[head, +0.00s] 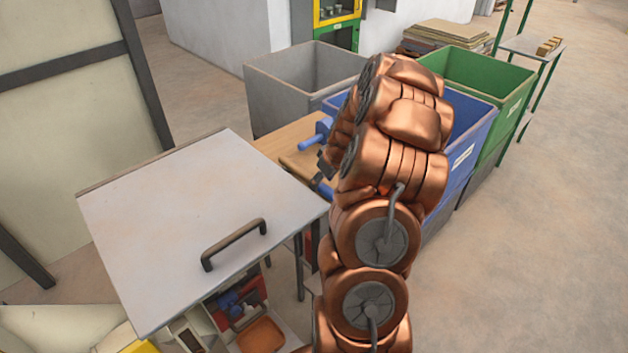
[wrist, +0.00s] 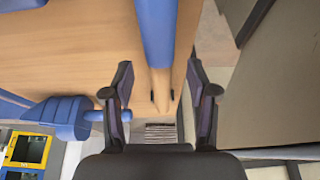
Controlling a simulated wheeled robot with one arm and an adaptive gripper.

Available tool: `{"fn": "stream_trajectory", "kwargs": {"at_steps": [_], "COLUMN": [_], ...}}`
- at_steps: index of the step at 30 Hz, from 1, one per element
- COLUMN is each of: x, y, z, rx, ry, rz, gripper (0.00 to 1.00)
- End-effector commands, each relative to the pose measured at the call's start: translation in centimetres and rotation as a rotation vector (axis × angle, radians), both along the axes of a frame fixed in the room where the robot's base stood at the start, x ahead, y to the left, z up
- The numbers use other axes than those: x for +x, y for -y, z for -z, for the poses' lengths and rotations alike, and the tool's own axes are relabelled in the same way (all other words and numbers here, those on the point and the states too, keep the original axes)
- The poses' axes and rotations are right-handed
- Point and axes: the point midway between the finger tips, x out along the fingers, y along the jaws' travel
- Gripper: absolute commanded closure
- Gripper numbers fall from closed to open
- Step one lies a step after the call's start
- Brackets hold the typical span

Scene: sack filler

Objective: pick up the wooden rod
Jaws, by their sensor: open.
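In the wrist view a short, narrow wooden piece (wrist: 161,88), which looks like the wooden rod, shows between my fingers, in line with the end of a blue cylindrical part (wrist: 157,32). I cannot tell whether the two are joined. My gripper (wrist: 160,94) is open, with one dark finger on each side of the wooden piece and a gap on both sides. In the head view my copper arm hides most of the gripper; only a dark part of it (head: 325,163) shows near the wooden bench (head: 272,143). I cannot make out the rod there.
A grey-topped cabinet (head: 170,215) with a dark handle stands left of my arm. Grey (head: 275,95), blue (head: 470,140) and green (head: 505,90) bins stand behind. Another blue fitting (wrist: 65,117) sits at the bench edge. Open floor lies to the right.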

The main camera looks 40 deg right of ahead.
Motion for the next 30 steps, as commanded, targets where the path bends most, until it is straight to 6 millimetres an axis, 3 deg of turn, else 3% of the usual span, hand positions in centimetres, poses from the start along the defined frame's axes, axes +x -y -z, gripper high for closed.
{"fn": "stream_trajectory", "kwargs": {"at_steps": [6, 14, 30], "x": [0.7, 0.8, 0.8], "y": [0.0, 0.0, 0.0], "z": [1.6, 1.8, 1.8], "rx": [0.000, -0.001, -0.001], "ry": [0.000, 0.001, 0.001], "rz": [-0.001, 0.000, 0.000], "gripper": [0.42, 0.42, 0.98]}}
